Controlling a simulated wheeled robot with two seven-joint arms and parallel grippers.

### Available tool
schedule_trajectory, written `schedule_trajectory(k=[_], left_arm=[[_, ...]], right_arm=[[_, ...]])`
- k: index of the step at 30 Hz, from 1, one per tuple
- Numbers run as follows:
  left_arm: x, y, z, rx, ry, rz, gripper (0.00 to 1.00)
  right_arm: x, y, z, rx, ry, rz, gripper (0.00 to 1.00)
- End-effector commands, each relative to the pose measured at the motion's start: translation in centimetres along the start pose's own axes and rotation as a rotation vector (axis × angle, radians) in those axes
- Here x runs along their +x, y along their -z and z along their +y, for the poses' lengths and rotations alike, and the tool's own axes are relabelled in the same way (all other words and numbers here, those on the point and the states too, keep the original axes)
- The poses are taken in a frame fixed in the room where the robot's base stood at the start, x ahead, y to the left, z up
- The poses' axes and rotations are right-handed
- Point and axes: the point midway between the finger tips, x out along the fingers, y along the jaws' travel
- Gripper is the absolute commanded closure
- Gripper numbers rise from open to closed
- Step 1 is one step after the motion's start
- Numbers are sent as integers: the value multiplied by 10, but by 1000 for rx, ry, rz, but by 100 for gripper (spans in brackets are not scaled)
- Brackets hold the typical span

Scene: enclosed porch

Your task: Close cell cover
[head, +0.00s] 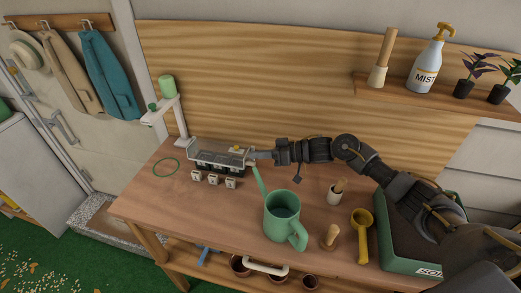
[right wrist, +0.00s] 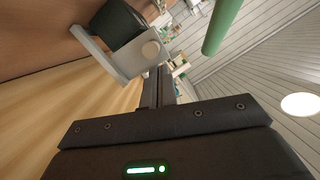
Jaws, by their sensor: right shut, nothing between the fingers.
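The cell tray (head: 208,166) stands at the back left of the wooden table, with dark cells and several pale tags along its front. A greyish cover (head: 215,156) shows along its upper back; its exact angle is hard to tell. My right gripper (head: 252,154) is shut and empty at the tray's right end, close to the cover's edge. I cannot tell whether it touches. In the right wrist view, the shut fingers (right wrist: 158,88) point toward a pale grey part with a round knob (right wrist: 150,49) beside a dark block (right wrist: 118,22). My left gripper is not in view.
A green watering can (head: 282,216) stands in front of the gripper, its spout close to the tray's right end. A white stand (head: 180,122) is behind the tray. A yellow scoop (head: 361,233) and wooden-handled tools are right.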

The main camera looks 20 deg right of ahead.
Motion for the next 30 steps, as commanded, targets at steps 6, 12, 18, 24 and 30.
schedule_trajectory(k=[6, 12, 18, 24, 30], left_arm=[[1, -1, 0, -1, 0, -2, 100], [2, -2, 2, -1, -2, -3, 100], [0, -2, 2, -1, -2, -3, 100], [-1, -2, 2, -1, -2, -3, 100], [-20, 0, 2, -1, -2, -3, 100]], right_arm=[[0, -1, 0, -7, -2, 0, 100], [2, -11, 1, -130, -33, -2, 100], [3, -14, 2, -131, -33, 0, 100], [3, -12, 2, -131, -33, 0, 100], [-3, 8, -5, -131, -34, 1, 100]])
